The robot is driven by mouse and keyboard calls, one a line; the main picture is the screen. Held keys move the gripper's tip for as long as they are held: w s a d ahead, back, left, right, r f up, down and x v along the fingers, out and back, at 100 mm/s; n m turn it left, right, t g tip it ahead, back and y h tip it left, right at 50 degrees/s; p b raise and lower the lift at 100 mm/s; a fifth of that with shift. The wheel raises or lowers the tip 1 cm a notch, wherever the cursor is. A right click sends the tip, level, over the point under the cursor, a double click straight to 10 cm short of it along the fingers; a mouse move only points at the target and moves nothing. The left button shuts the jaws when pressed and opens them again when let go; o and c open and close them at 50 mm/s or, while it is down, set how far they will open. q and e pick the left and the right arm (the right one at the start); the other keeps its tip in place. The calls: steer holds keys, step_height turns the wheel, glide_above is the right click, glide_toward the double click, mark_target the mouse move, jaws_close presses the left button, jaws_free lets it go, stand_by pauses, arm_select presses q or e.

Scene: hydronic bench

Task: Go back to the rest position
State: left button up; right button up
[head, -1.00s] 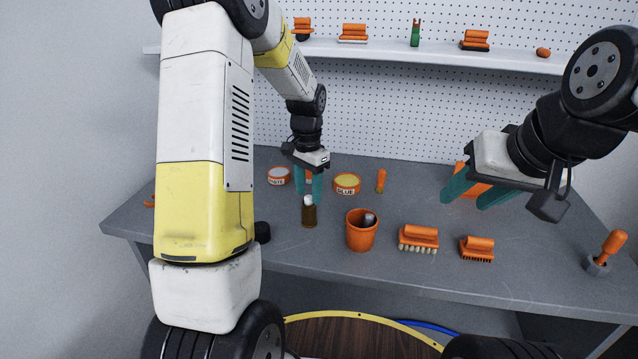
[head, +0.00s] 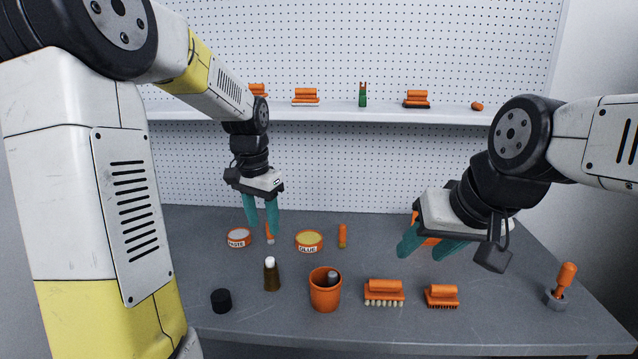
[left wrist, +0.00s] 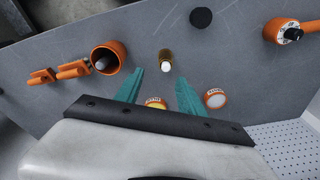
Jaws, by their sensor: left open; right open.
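My left gripper (head: 262,215) is open and empty. It hangs above the bench behind the brown bottle with a white cap (head: 271,274), between the paste tin (head: 239,238) and the glue tin (head: 309,240). In the left wrist view its teal fingers (left wrist: 160,88) are spread, with the bottle (left wrist: 166,60) on the bench beyond the tips. My right gripper (head: 428,245) is open over the right part of the bench, above the brushes. Its fingers partly hide an orange thing behind them.
On the grey bench stand an orange cup (head: 325,292), a black cap (head: 221,301), two orange-handled brushes (head: 384,292) (head: 441,296) and an orange-handled tool in a grey base (head: 561,287). A shelf (head: 340,113) with small items runs along the pegboard. Room above the bench is clear.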

arm_select(q)
steer(key=s+d+r+n+t+h, duration=0.1)
steer(key=s+r+n+t, duration=0.1)
steer(key=s, duration=0.8)
steer(key=s+d+r+n+t, duration=0.1)
steer(key=s+r, duration=0.4)
steer(key=s, duration=0.5)
steer(key=shift+r+n+t+h, duration=0.15)
steer(key=shift+n+t+h, duration=0.25)
steer(key=shift+n+t, duration=0.5)
